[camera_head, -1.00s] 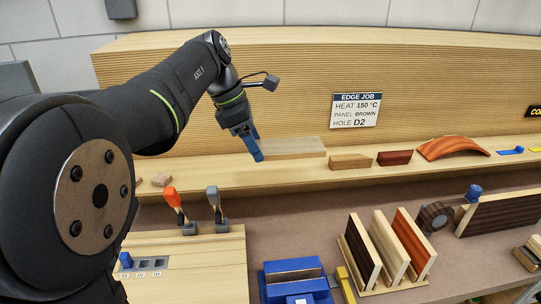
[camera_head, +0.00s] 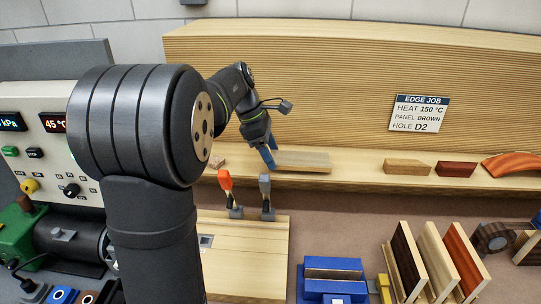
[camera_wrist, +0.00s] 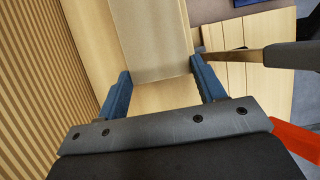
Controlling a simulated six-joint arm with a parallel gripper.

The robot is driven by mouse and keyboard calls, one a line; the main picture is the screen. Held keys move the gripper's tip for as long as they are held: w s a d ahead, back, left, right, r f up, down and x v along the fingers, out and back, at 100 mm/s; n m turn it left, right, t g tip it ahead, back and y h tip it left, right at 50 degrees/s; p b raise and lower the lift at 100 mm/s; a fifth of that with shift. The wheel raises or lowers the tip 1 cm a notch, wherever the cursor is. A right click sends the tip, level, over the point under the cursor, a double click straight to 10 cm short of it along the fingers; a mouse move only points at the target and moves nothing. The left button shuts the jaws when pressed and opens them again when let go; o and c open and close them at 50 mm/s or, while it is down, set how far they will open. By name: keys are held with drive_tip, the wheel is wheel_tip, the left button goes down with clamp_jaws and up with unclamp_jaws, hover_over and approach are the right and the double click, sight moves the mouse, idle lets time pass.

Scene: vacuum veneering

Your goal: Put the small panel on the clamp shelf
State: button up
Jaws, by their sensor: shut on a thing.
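The small panel, a pale flat wooden piece (camera_head: 305,160), is at the long back shelf (camera_head: 350,178), beneath the ribbed wooden wall. My gripper (camera_head: 268,156) has its blue fingers at the panel's left end. In the wrist view my gripper (camera_wrist: 160,72) is shut on the panel (camera_wrist: 155,35), with one finger at each side edge. I cannot tell whether the panel touches the shelf or is just above it. The shelf is not labelled as the clamp shelf.
Orange (camera_head: 226,182) and grey (camera_head: 265,185) lever handles stand on a pale board in front of the shelf. A brown block (camera_head: 405,167) and a red block (camera_head: 456,169) lie further right on the shelf. A blue fixture (camera_head: 333,278) and panel rack stand in front.

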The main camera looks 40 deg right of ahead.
drive_tip(key=shift+f, duration=0.65)
drive_tip(key=shift+f, duration=0.1)
drive_tip(key=o, duration=1)
drive_tip(key=v, duration=1.2)
drive_tip(key=x, duration=1.2)
drive_tip(key=shift+r, duration=2)
